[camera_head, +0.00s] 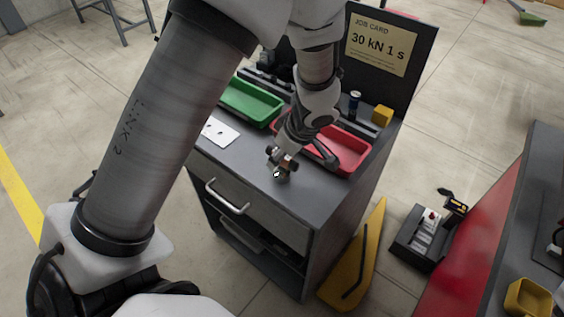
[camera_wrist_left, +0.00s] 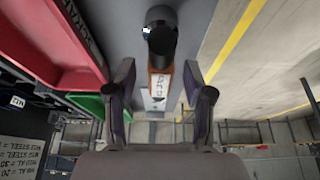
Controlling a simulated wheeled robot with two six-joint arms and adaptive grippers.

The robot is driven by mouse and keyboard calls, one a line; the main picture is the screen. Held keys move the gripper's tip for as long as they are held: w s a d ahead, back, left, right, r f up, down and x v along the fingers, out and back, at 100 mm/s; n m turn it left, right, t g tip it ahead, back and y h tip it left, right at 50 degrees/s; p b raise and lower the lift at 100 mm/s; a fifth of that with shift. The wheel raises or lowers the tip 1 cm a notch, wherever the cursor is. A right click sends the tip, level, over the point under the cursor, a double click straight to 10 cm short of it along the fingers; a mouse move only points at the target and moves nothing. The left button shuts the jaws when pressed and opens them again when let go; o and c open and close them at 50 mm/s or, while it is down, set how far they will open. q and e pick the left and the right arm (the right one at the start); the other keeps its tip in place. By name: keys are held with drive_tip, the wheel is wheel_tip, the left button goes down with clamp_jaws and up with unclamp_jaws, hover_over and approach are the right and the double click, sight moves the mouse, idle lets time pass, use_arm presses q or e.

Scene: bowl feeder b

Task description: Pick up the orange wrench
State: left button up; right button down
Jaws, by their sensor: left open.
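The likely orange wrench shows in the left wrist view as a short dark tool (camera_wrist_left: 161,33) with a round black end and an orange part (camera_wrist_left: 160,72). It lies in line with the gap between the fingers, at or just beyond their tips. My left gripper (camera_wrist_left: 158,78) is open. In the head view my left gripper (camera_head: 282,158) is low over the front of the grey cabinet top (camera_head: 255,165), pointing down at a small round end of the tool (camera_head: 278,173). The arm and fingers hide most of the tool there. I cannot tell whether the fingers touch it. My right gripper is out of view.
A red tray (camera_head: 352,152) and a green tray (camera_head: 250,103) stand behind the gripper. A white card (camera_head: 219,132) lies to the left. A dark can (camera_head: 354,103) and a yellow block (camera_head: 382,116) stand at the back right. A job card board (camera_head: 378,43) rises behind.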

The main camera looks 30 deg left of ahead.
use_arm(q)
drive_tip(key=shift+f+b, duration=0.15)
drive_tip(key=shift+b, duration=0.15)
idle(0.4)
clamp_jaws()
